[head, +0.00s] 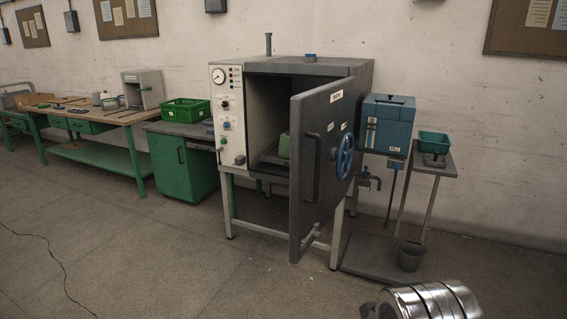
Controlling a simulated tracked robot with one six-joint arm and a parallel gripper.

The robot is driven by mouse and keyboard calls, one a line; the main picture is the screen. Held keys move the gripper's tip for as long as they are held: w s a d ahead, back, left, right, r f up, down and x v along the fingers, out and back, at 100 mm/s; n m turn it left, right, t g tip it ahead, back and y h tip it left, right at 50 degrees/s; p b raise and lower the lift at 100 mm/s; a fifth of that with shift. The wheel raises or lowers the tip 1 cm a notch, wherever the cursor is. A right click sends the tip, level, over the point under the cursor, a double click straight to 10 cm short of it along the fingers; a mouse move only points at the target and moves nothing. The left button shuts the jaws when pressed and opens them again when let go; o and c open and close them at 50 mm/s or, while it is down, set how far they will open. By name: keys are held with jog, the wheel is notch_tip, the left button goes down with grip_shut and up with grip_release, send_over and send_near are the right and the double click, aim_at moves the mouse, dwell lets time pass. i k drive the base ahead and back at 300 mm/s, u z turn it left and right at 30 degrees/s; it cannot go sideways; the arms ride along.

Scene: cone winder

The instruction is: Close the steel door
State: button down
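The steel door (328,195) is a tall dark grey panel on the front of a box-like cabinet (310,67) in the head view. It stands ajar: its right edge is at the cabinet's right side and its left edge is swung out toward me. Its outer face carries a dark bar handle (311,168) near the left edge and a blue handwheel (345,157) toward the right. The chamber shows through the gap on the left, with a green container (284,146) inside on a dark tray. My gripper is not in view.
The control panel (228,115) with a gauge is left of the opening. A blue-grey box (388,124) stands right of the cabinet, with a bucket (411,256) on a low platform below. Green cupboard (183,164) and workbench (97,115) stand left. Floor in front is mostly clear.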

aim_at(321, 117)
jog(key=u, duration=0.4)
jog(key=i, duration=1.2)
jog(key=u, duration=0.4)
